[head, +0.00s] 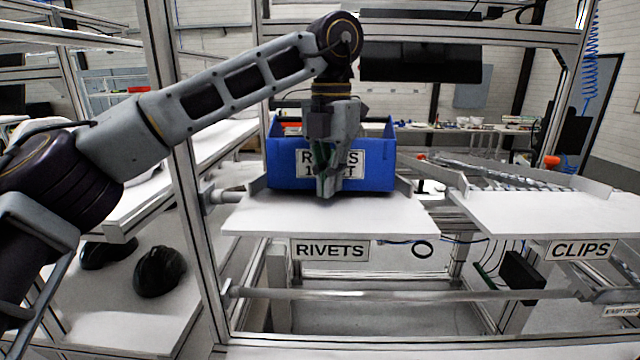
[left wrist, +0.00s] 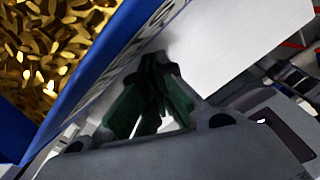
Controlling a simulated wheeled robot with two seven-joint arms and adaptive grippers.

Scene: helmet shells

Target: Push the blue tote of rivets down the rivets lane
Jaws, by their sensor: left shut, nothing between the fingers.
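The blue tote (head: 378,165) stands upright on the white rivets lane (head: 270,213), between the lane's side guides. Its front carries a white label that my gripper partly hides. My left gripper (head: 328,192) points down in front of the tote's near wall, shut and empty. In the left wrist view, the fingertips (left wrist: 150,120) are close beside the blue tote wall (left wrist: 95,80); I cannot tell whether they touch it. Brass-coloured rivets (left wrist: 45,45) fill the tote there. The RIVETS sign (head: 330,250) hangs under the lane's front edge. My right gripper is not in view.
To the right is the clips lane (head: 540,212) with its CLIPS sign (head: 581,250). A metal upright (head: 195,210) stands left of the rivets lane. Dark helmet shells (head: 160,271) lie on a lower white shelf at left. The front part of the rivets lane is bare.

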